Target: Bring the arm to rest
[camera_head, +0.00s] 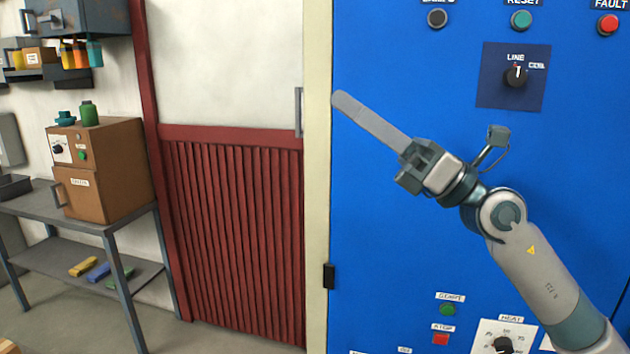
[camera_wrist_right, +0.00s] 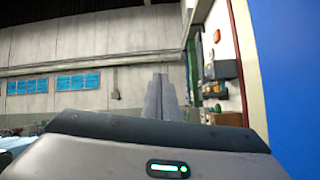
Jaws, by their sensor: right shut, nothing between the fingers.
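My right gripper (camera_head: 340,100) is raised in front of the blue cabinet (camera_head: 400,250) in the head view. Its long grey fingers lie together, shut and empty, pointing up and to the left. The fingers also show in the right wrist view (camera_wrist_right: 162,97), above the dark edge of the gripper body. The gripper appears clear of the cabinet's knobs and buttons. My right arm comes in from the lower right. My left gripper is not in view.
The blue cabinet carries a line selector (camera_head: 515,77), a green button (camera_head: 447,309), a red stop button (camera_head: 440,338) and a heat dial (camera_head: 503,344). A red ribbed door (camera_head: 235,240) stands left of it. A bench (camera_head: 30,206) with a brown box (camera_head: 105,170) is farther left.

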